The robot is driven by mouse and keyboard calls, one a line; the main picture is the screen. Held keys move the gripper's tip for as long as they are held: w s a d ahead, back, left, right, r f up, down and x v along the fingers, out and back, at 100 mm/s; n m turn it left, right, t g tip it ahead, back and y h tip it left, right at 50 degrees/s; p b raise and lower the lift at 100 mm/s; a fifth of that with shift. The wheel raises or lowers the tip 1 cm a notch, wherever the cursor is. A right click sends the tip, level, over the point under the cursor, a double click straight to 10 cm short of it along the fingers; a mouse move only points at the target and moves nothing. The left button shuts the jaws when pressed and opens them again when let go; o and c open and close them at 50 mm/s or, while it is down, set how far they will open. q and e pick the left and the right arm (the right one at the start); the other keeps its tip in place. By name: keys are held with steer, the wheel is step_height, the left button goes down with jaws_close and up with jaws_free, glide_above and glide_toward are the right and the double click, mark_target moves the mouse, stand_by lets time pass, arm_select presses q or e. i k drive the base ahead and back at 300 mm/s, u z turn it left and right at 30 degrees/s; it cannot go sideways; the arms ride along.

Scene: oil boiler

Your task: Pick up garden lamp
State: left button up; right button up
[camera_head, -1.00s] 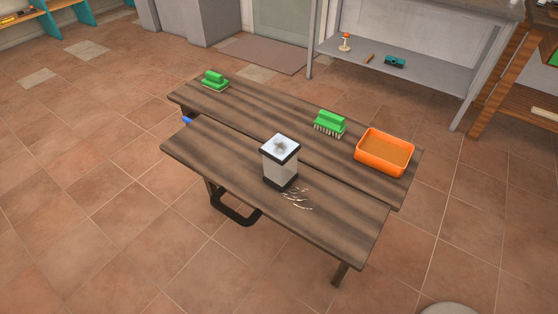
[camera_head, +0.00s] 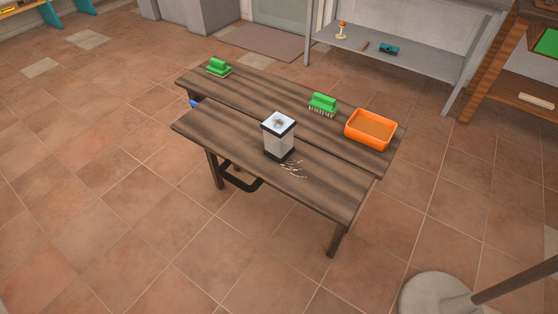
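The garden lamp (camera_head: 279,138) stands upright on the wooden bench table, on its near plank. It has a clear or whitish boxy body, a dark base and a pale top with a dark rim and a dark smudge. Neither of my grippers shows in the head view, so nothing of mine is seen touching the lamp.
The wooden table (camera_head: 225,135) also holds two green brushes (camera_head: 323,104) (camera_head: 218,67), an orange tray (camera_head: 371,129) and pale scraps (camera_head: 293,169) beside the lamp. A round base with a pole (camera_head: 437,295) stands at lower right. A grey shelf (camera_head: 400,55) is behind. Tiled floor left is clear.

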mark_target(278, 128)
steer(key=k, duration=0.85)
steer(key=z, duration=0.85)
steer(key=i, duration=0.95)
steer(key=u, duration=0.45)
